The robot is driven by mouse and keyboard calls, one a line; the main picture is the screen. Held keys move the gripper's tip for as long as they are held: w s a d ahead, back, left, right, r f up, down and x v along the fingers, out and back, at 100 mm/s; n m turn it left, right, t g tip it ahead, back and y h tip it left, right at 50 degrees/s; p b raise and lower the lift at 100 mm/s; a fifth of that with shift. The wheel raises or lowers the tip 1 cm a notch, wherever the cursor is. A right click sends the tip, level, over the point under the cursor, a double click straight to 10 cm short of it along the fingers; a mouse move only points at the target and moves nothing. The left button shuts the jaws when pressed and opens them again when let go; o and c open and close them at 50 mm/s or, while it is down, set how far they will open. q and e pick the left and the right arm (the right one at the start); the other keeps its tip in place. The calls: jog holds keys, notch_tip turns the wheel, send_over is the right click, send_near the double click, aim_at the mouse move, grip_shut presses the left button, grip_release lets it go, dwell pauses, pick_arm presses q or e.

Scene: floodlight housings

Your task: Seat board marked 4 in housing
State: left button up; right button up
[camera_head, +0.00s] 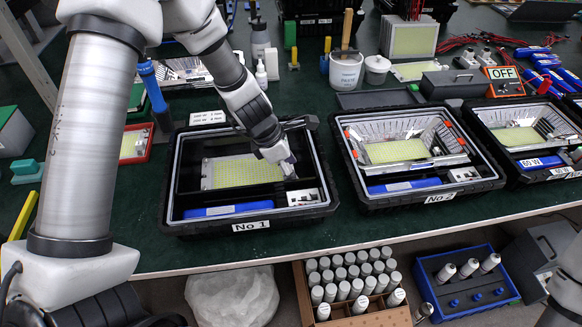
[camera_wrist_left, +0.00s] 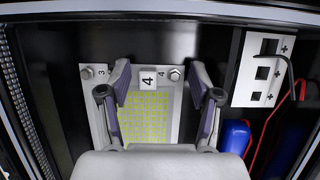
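The housing labelled No 1 (camera_head: 318,150) is an open black case on the green bench. A pale board with a yellow LED grid (camera_head: 235,172) lies inside it. My left gripper (camera_head: 288,170) is inside the housing at the board's right end. In the wrist view its fingers (camera_wrist_left: 161,75) are spread on either side of the tag, with a gap to it. I cannot tell whether the board sits flush. My right gripper is out of view.
Housing No 2 (camera_head: 354,197) stands to the right, with a third housing (camera_head: 505,168) beyond it. A blue block (camera_head: 228,209) and a white socket plate (camera_head: 302,197) share the No 1 case. Its walls rise close around my gripper.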

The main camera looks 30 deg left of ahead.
pick_arm(q)
jog(key=v, duration=1.2)
jog(key=shift+a+f, duration=0.1)
dwell(0.4)
